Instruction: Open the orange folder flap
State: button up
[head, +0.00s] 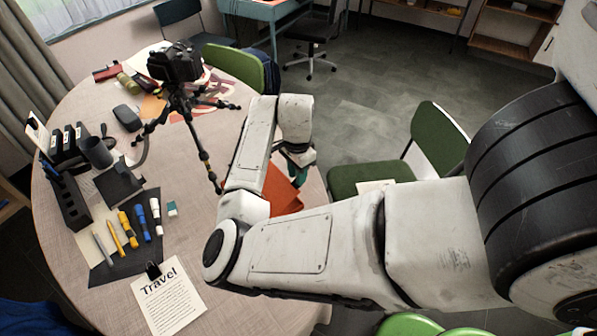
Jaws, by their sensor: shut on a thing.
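The orange folder (284,194) lies at the right edge of the round table, and my arm hides much of it. Part of its orange surface shows between my arm links. My gripper (299,178) points down at the folder's far right side, by the table edge. It is shut on the orange folder flap. The fingertips are small and partly hidden, so I cannot tell how far the flap is raised.
A black camera on a tripod (176,68) stands on the round table (200,262), left of my arm. Markers (130,228), a black organizer (70,200) and a Travel sheet (168,298) lie further left. A green chair (372,178) stands close right of the folder.

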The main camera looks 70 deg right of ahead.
jog(key=shift+r, duration=0.15)
jog(key=shift+w+a+r+p, duration=0.25)
jog(key=shift+a+r+p, duration=0.1)
jog(key=shift+r+p, duration=0.2)
jog(key=shift+w+a+r+p, duration=0.3)
jog(key=shift+r+p, duration=0.1)
jog(key=shift+r, duration=0.1)
jog(key=shift+w+a+r, duration=0.1)
jog(key=shift+a+r, duration=0.1)
jog(key=shift+r, duration=0.1)
jog(key=shift+w+a+r+p, duration=0.4)
jog(key=shift+a+r+p, duration=0.2)
jog(key=shift+r+p, duration=0.15)
jog(key=shift+w+a+r+p, duration=0.7)
jog(key=shift+a+r, duration=0.15)
jog(key=shift+a, duration=0.1)
